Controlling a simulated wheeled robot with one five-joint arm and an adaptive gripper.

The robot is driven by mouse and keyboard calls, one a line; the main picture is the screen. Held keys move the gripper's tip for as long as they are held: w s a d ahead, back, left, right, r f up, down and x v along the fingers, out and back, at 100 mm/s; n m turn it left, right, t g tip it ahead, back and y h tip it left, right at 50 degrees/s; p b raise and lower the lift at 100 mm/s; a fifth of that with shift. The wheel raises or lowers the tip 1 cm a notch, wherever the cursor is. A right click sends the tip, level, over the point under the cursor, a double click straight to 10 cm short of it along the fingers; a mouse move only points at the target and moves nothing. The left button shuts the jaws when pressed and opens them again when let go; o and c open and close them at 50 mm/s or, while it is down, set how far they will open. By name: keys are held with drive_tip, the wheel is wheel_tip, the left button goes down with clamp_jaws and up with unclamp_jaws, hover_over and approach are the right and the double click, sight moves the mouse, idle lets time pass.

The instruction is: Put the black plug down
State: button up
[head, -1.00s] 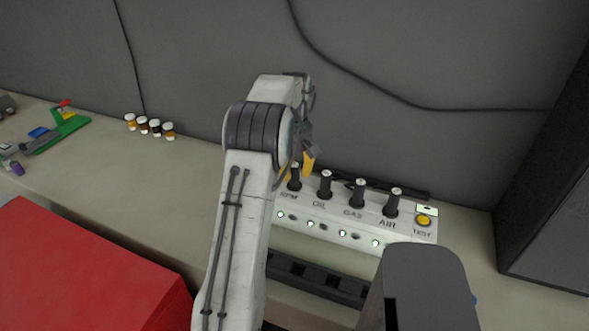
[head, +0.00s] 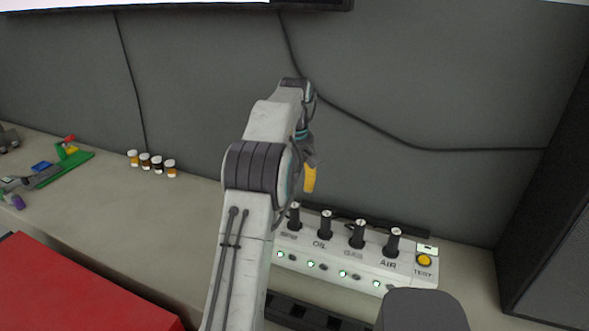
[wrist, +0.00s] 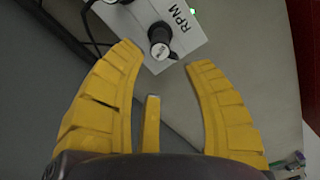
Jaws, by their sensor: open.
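Several black plugs with pale tops stand upright in a row on a white panel (head: 400,272) marked OIL, GAS and AIR. The leftmost black plug (head: 294,214) stands at the RPM label, which is clear in the wrist view; that plug (wrist: 160,37) shows there just beyond my fingertips. My gripper (head: 309,180) hangs above and slightly right of it in the head view. In the wrist view my gripper (wrist: 163,57) has its yellow fingers spread, with nothing between them. The plug's base at the panel is partly hidden by its own body in the wrist view.
Small green lights and a yellow TEST button (head: 424,260) are on the panel. A dark slotted rack (head: 303,313) lies in front. Several small bottles (head: 151,163) and a green tool (head: 68,165) are at left. A red box (head: 80,290) is front left; a dark cabinet (head: 555,240) is right.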

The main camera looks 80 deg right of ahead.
wheel_tip(320, 180, up, 4)
drive_tip(key=shift+r+p, duration=0.1)
drive_tip(key=shift+p, duration=0.4)
drive_tip(key=w+a+r+n+h, duration=0.15)
drive_tip(key=w+a, duration=0.25)
drive_tip(key=w, duration=0.4)
drive_tip(key=w+a+r+y, duration=0.1)
drive_tip(key=w+a+r, duration=0.2)
drive_tip(key=w, duration=0.5)
drive_tip(key=w+a+r+n+t+h, duration=0.1)
drive_tip(key=w+a, duration=0.4)
drive_tip(key=a, duration=0.2)
drive_tip(key=w+a+r+n, duration=0.1)
drive_tip(key=w+a, duration=0.4)
drive_tip(key=a, duration=0.3)
drive_tip(key=w+a+n+t, duration=0.2)
drive_tip(key=a, duration=1.2)
drive_tip(key=s+a+f+n, duration=0.1)
drive_tip(key=s+a+f, duration=0.3)
drive_tip(key=a, duration=0.3)
drive_tip(key=s+a+f+t+y, duration=0.1)
drive_tip(key=s+a+f, duration=0.3)
drive_tip(key=a, duration=0.4)
drive_tip(key=shift+n+t, duration=0.3)
drive_tip(key=shift+n, duration=0.05)
